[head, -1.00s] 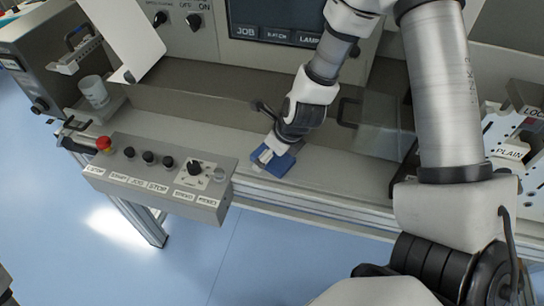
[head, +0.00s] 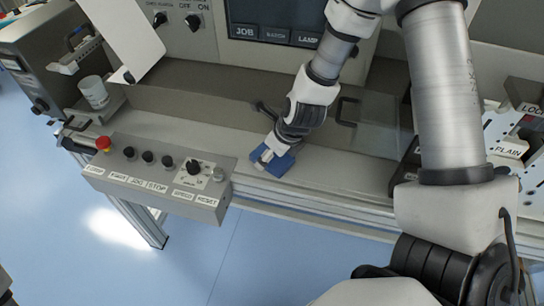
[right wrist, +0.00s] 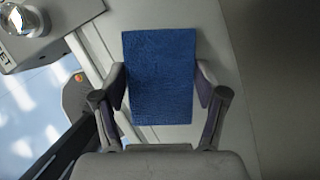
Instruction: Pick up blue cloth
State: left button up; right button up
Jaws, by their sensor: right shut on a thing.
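The blue cloth (head: 279,165) lies on the grey ledge of the machine, right of the button box. In the right wrist view the cloth (right wrist: 160,75) is a flat blue rectangle between the two fingers. My right gripper (head: 266,156) reaches down onto it in the head view, and its fingers (right wrist: 161,90) are shut on the cloth's side edges. I cannot tell whether the cloth is clear of the ledge. My left gripper is not in view.
A button box (head: 158,180) with a red stop knob (head: 104,144) stands left of the cloth. A white cup (head: 93,92) stands further left. A screen (head: 275,22) is behind. The ledge (head: 340,180) right of the cloth is bare.

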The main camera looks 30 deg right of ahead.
jog(key=shift+r+p, duration=0.25)
jog(key=shift+p, duration=0.15)
notch_tip(320, 180, up, 10)
jog(key=p, duration=0.5)
jog(key=shift+p, duration=0.35)
jog(key=shift+w+f, duration=0.1)
jog(key=shift+o, duration=0.6)
jog(key=shift+c, duration=0.3)
